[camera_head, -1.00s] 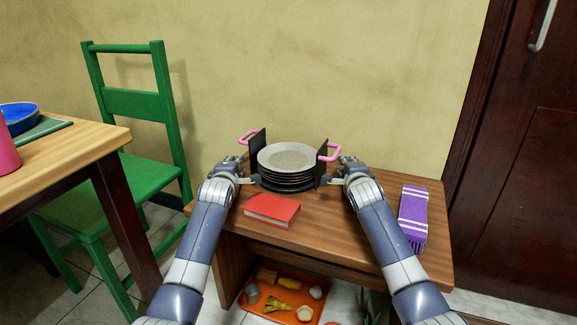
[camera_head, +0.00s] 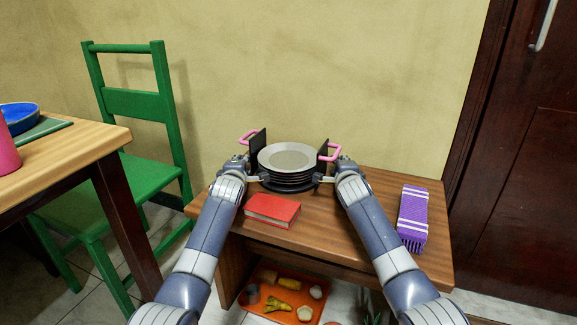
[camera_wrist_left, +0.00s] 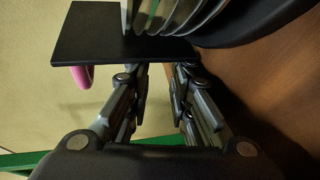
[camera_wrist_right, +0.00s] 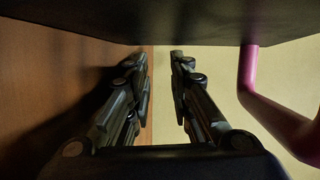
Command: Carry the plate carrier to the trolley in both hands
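The plate carrier is a black holder with two upright end panels and pink handles. Its left panel (camera_head: 257,153) and right panel (camera_head: 322,157) flank a stack of grey plates (camera_head: 289,159). It stands on a low wooden table. My left gripper (camera_head: 240,163) is beside the left panel; in the left wrist view its fingers (camera_wrist_left: 160,72) are apart, with panel (camera_wrist_left: 95,35) and pink handle (camera_wrist_left: 83,76) ahead. My right gripper (camera_head: 340,164) is beside the right panel; its fingers (camera_wrist_right: 163,58) are apart below the handle's level (camera_wrist_right: 265,105) to the left. No trolley is recognisable.
On the low wooden table (camera_head: 330,232) lie a red book (camera_head: 272,209) and a purple-and-white item (camera_head: 413,215). An orange tray (camera_head: 270,308) with several small things sits underneath. A green chair (camera_head: 140,105) and another table (camera_head: 75,150) stand left. A wall is close behind.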

